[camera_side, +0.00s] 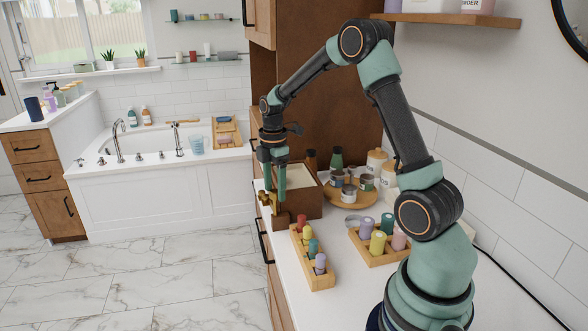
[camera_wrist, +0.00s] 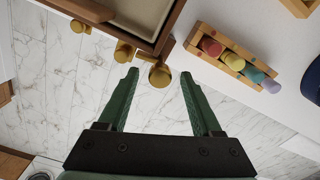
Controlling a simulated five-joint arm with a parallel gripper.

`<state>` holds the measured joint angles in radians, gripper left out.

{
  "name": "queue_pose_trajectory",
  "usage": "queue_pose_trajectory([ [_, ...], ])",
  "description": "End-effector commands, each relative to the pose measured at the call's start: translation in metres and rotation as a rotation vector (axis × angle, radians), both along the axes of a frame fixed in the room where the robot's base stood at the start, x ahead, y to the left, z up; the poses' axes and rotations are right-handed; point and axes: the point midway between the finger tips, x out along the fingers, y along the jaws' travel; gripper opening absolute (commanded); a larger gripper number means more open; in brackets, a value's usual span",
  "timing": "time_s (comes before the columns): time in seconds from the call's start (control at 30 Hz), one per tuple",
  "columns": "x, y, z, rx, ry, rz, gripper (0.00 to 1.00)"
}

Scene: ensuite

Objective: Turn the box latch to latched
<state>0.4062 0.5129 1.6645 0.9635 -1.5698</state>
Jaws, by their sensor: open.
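A brown wooden box (camera_side: 302,203) with a pale inside stands at the counter's left edge; its corner (camera_wrist: 160,42) shows at the top of the wrist view. Brass knobs line its outer side: one at far left (camera_wrist: 78,26), one in the middle (camera_wrist: 123,53), and a larger one nearest my gripper (camera_wrist: 160,76). I cannot tell for certain which is the latch or how it is turned. My gripper (camera_side: 274,201) points down beside the box's left side. Its green fingers are open, and the nearest knob appears between the fingertips in the wrist view, with no clear grip.
A wooden rack of coloured pegs (camera_side: 312,258) stands close in front of the box. A second rack (camera_side: 379,246) and a round tray with jars (camera_side: 350,195) are to the right. Marble floor (camera_side: 190,280) lies beyond the counter's left edge.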

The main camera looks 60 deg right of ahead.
Motion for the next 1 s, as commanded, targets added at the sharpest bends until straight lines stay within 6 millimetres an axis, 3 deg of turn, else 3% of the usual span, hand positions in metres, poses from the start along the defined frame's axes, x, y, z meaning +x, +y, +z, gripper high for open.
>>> queue_pose_trajectory([
  [0.27,-0.0002,0.0001,-0.0022,0.000,0.001,0.000,0.66],
  [0.3,-0.0002,0.0001,-0.0022,0.000,0.001,0.000,0.62],
  [0.47,-0.0002,0.0001,-0.0021,0.000,0.001,0.000,0.01],
  [1.0,-0.0003,0.0001,-0.0017,0.000,0.000,-0.134,0.00],
])
